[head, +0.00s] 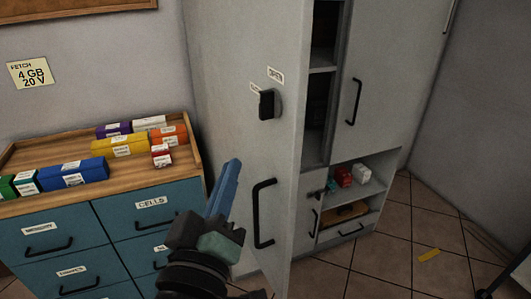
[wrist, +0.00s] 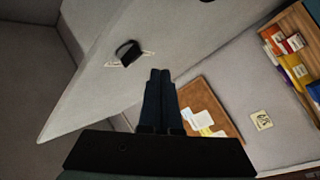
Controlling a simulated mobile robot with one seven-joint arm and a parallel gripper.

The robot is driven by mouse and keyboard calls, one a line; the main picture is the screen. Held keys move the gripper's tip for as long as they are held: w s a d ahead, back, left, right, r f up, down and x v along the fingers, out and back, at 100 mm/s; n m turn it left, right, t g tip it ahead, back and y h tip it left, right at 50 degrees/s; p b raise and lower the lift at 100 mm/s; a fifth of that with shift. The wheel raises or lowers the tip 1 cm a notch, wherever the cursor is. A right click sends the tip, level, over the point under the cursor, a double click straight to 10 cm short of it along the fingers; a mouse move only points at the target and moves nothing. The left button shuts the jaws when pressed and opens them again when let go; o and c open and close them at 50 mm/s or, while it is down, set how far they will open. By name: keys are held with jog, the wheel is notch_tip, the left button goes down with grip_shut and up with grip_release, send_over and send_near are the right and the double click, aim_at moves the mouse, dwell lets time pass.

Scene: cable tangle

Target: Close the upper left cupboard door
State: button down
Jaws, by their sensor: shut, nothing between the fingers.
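The upper left cupboard door (head: 235,60) is grey and stands open, swung out toward me in the head view. It carries a black handle (head: 263,213) low down and a dark knob (head: 268,104) with small labels, one reading OPEN. Dark shelves show in the gap behind its edge. My gripper (head: 231,165) has blue fingers, shut and empty, pointing up in front of the door's lower left part. In the wrist view the closed fingers (wrist: 160,75) overlap the door panel (wrist: 120,95), with a dark fitting on it. I cannot tell whether they touch it.
A teal drawer cabinet (head: 150,203) with coloured boxes on its wooden top stands left of the door. The right cupboard door (head: 385,70) looks closed. Below it, open shelves (head: 345,215) hold small items. Tiled floor (head: 395,260) at the right is mostly clear, with a yellow scrap (head: 429,255).

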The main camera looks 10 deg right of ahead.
aim_at(281, 187)
jog(key=s+f+n+g+h+p, duration=0.2)
jog(key=s+f+n+g+p, duration=0.1)
jog(key=s+f+n+p, duration=0.45)
jog(key=shift+n, duration=0.25)
jog(key=p+x, duration=0.1)
jog(key=x, duration=0.7)
jog(key=d+f+p+x, duration=0.1)
jog(key=x, duration=0.3)
jog(key=shift+p, duration=0.35)
jog(key=shift+w+d+f, duration=0.15)
jog(key=shift+d, duration=0.35)
